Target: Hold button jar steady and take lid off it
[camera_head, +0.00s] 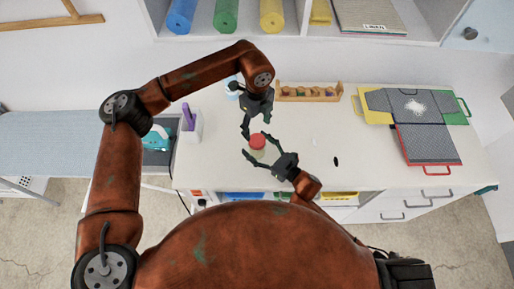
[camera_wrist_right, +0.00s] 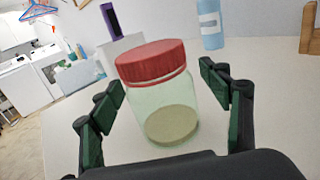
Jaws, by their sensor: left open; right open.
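The button jar (camera_wrist_right: 165,110) is clear glass with a pale layer at its bottom and a red lid (camera_wrist_right: 150,62) on top. It stands upright on the white table, and its red lid also shows in the head view (camera_head: 258,141). My right gripper (camera_head: 268,160) is open, with its fingers on either side of the jar; in the right wrist view the fingers (camera_wrist_right: 165,105) show gaps to the glass. My left gripper (camera_head: 258,128) is open and points down over the table, just behind and above the lid. Whether it touches the lid is not clear.
A wooden rack (camera_head: 309,92) with small items stands behind the jar. A pale blue bottle (camera_wrist_right: 211,25) is behind it too. A white holder with a purple item (camera_head: 188,120) is at left. Folded fabric pieces (camera_head: 425,125) lie at right. The table's middle right is mostly clear.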

